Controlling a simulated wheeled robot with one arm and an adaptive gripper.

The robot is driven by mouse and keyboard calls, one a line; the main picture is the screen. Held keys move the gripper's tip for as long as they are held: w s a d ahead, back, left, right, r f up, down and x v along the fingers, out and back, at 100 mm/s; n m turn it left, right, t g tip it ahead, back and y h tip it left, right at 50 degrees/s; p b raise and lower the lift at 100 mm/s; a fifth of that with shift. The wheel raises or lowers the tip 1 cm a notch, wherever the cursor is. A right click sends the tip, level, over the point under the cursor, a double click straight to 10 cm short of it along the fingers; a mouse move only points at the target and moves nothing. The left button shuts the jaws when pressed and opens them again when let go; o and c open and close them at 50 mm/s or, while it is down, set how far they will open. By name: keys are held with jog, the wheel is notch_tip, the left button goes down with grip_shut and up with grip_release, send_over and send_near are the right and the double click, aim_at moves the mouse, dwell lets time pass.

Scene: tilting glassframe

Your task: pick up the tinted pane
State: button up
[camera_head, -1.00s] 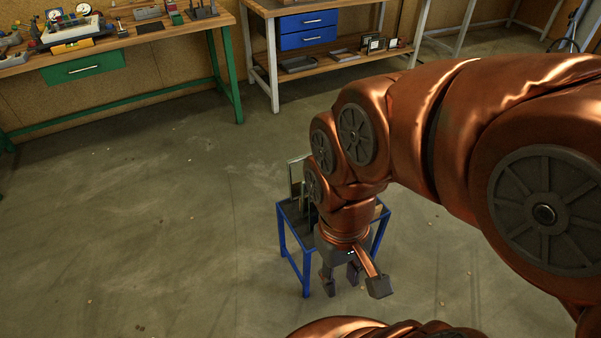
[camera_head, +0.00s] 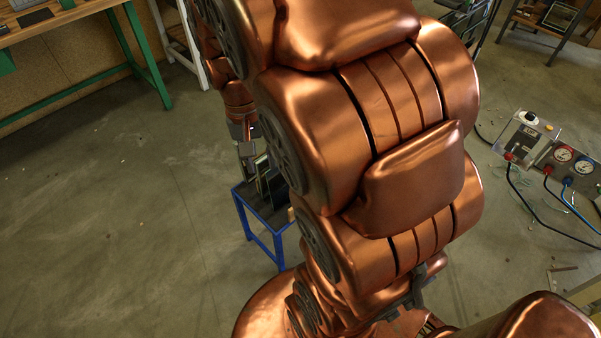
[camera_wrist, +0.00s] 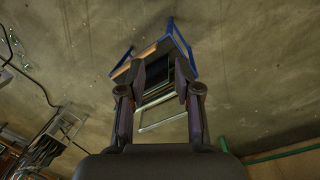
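A small blue table (camera_head: 238,198) stands on the floor, partly hidden by my arm in the head view; its blue leg (camera_wrist: 182,38) shows in the wrist view. On it stand upright framed panes; a dark one, likely the tinted pane (camera_head: 269,182), shows beside my arm. In the wrist view the dark pane (camera_wrist: 158,74) lies between my fingers, with a pale frame (camera_wrist: 163,117) nearer the palm. My gripper (camera_wrist: 160,76) is open above the table, fingers apart on either side. It also shows small in the head view (camera_head: 246,152). Whether the fingers touch anything is unclear.
A green-legged workbench (camera_head: 148,55) stands at upper left. At right are a gauge box (camera_head: 570,160) and a grey control box (camera_head: 525,135) with cables. The floor left of the blue table is clear.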

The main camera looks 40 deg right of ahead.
jog(key=w+d+f+m+b, duration=0.2)
jog(key=w+d+f, duration=0.3)
jog(key=d+f, duration=0.3)
jog(key=w+d+f+m+b, duration=0.2)
jog(key=w+d+f+m, duration=0.3)
jog(key=d+f, duration=0.4)
jog(key=w+d+f+m+b, duration=0.2)
jog(key=w+d+f+m, duration=0.2)
jog(key=d+f, duration=0.5)
jog(key=shift+w+d+t, duration=0.15)
jog(key=shift+w+d, duration=0.25)
jog(key=shift+d, duration=0.2)
jog(key=shift+w+d+t, duration=0.15)
jog(key=shift+w+d, duration=0.2)
jog(key=shift+d, duration=0.25)
jog(key=shift+d+f, duration=0.3)
jog(key=shift+f, duration=0.45)
jog(key=shift+a+f+p, duration=0.15)
jog(key=shift+f+p, duration=0.15)
jog(key=shift+f, duration=1.45)
jog(key=shift+a+f+p, duration=0.15)
jog(key=shift+f+p, duration=0.1)
jog(key=shift+f, duration=1.45)
jog(key=shift+c, duration=0.4)
grip_shut()
